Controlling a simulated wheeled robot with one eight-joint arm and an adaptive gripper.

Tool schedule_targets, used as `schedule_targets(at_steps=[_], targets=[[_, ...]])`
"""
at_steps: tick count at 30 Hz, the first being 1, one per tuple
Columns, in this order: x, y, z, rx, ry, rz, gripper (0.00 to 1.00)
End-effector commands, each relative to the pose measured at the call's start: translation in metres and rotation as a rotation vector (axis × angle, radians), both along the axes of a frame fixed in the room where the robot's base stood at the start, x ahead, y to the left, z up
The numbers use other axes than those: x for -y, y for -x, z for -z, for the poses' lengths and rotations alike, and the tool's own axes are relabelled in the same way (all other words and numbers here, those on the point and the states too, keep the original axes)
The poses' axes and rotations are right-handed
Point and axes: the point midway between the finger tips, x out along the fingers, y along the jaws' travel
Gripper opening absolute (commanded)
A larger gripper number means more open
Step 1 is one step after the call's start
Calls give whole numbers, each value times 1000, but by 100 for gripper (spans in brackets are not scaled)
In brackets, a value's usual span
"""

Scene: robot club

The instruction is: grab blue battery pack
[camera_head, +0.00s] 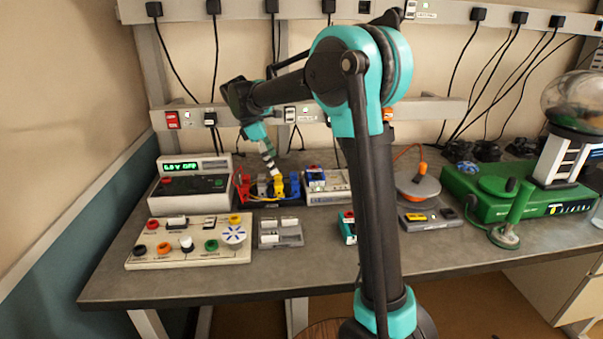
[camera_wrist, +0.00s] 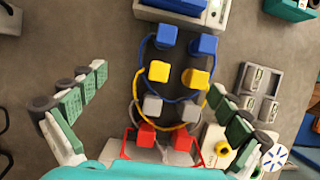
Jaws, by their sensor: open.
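In the wrist view only a bit of blue shows on that device at the top edge. My gripper (camera_head: 268,158) is above the plugs, left of the block. In the wrist view its fingers (camera_wrist: 158,84) are spread wide with nothing between them held. Below are paired blue plugs (camera_wrist: 207,44), yellow plugs (camera_wrist: 159,71), grey plugs and red plugs, joined by looped wires.
The white device (camera_head: 342,190) borders the plugs. A power supply (camera_head: 190,183) stands left. A cream panel with knobs (camera_head: 185,250) and a grey unit (camera_head: 281,234) lie in front. A teal-and-red box (camera_head: 348,228) is partly behind my arm. A green machine (camera_head: 520,195) is at right.

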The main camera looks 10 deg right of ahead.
Motion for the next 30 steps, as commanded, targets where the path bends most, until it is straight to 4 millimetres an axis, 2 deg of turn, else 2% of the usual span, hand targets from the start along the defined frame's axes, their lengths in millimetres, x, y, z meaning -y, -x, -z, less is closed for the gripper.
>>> schedule_targets(at_steps=[9,15,25,30], targets=[[60,0,0,0,1,5,100],[92,0,0,1,0,4,100],[117,1,0,0,0,3,100],[127,0,26,1,0,2,100]])
